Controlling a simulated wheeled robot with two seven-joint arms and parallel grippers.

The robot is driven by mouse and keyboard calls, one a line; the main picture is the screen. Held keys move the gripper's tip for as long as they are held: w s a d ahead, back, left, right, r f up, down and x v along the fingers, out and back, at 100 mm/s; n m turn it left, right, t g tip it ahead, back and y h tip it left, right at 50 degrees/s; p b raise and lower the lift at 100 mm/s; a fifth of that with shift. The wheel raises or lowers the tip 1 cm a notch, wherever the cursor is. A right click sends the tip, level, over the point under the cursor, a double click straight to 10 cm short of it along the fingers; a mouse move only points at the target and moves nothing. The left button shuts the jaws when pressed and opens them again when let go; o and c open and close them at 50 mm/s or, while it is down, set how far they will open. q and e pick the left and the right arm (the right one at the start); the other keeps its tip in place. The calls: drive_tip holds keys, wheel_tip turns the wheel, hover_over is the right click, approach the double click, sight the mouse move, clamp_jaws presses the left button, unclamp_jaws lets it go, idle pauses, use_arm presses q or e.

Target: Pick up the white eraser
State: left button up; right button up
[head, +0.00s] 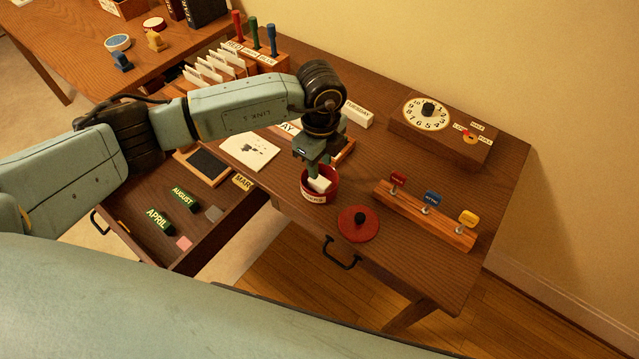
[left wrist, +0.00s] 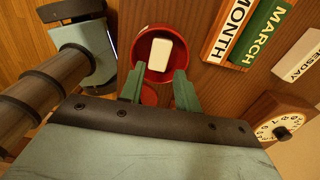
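The white eraser (head: 319,184) is in a round red pot (head: 317,198) near the front edge of the desk. In the left wrist view, the eraser (left wrist: 160,54) lies inside the pot (left wrist: 141,48), clear of its rim. My left gripper (head: 313,168) points down right over the pot and partly hides it in the head view. In the left wrist view, the fingers of the left gripper (left wrist: 159,74) are apart, with nothing between their tips; the eraser shows just beyond them.
A red lid (head: 358,224) with a black knob lies beside the pot. A wooden rail (head: 424,218) with small coloured signs stands right of it. An open drawer (head: 146,236) holds labelled blocks. A clock block (head: 440,135) sits at the back right.

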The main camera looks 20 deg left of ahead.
sight(320, 181)
use_arm(q)
wheel_tip(320, 181, down, 6)
drive_tip(key=shift+r+b, duration=0.1)
drive_tip(key=shift+b, duration=0.35)
drive_tip(key=c, duration=0.6)
drive_tip(key=shift+c, duration=0.2)
use_arm(e)
drive_tip(key=shift+d+f, duration=0.45)
drive_tip(key=shift+d, duration=0.35)
